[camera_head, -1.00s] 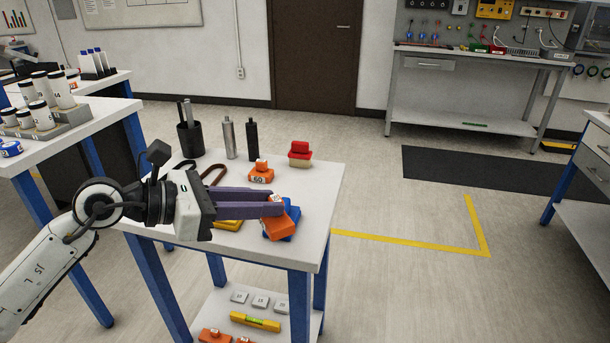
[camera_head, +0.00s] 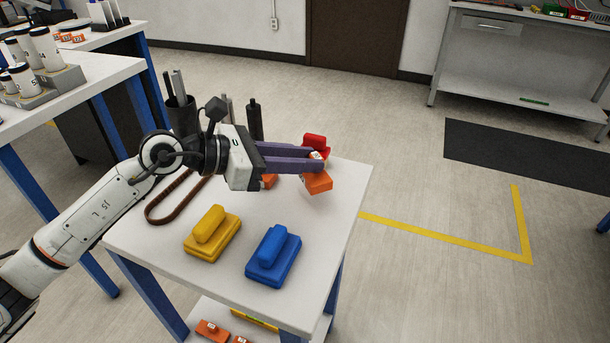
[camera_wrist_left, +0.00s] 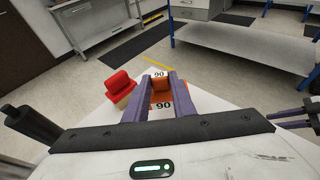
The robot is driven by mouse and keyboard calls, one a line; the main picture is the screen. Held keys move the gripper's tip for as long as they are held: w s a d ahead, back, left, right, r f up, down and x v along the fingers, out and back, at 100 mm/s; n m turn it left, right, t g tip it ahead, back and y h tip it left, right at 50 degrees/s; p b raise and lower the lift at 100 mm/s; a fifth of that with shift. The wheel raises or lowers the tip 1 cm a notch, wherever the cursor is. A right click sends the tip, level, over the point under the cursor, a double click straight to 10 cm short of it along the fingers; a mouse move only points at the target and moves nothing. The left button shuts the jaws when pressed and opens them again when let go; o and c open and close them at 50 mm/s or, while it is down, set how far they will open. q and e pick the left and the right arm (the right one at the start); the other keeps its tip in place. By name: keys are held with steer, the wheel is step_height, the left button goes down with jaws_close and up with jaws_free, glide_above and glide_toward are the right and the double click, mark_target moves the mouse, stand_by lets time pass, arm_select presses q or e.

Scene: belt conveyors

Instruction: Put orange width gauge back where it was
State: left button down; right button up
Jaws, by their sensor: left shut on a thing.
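My left gripper (camera_head: 318,160) is shut on an orange width gauge (camera_head: 318,183) and holds it above the right side of the white table (camera_head: 215,276). In the left wrist view the held gauge (camera_wrist_left: 161,91) shows "90" labels between the purple fingers (camera_wrist_left: 160,88). A second orange gauge (camera_head: 270,181) sits on the table, mostly hidden behind my left gripper. Purple fingers (camera_wrist_left: 296,116) that look like my right gripper's show at the right edge of the left wrist view; their opening is unclear.
A red-topped block (camera_head: 316,143) stands close behind the held gauge. Yellow (camera_head: 212,234) and blue (camera_head: 273,256) blocks sit at the table's front. A brown strap (camera_head: 160,212), a dark pen cup (camera_head: 183,118) and a dark cylinder (camera_head: 255,120) are at the left and back.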

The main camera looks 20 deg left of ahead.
mark_target(301, 177)
arm_select(q)
step_height(301, 177, down, 3)
steer(key=shift+f, duration=0.2)
steer(key=shift+w+f, duration=0.1)
steer(key=shift+f, duration=0.2)
steer(key=shift+f, duration=0.15)
steer(key=c, duration=1.5)
jaws_free()
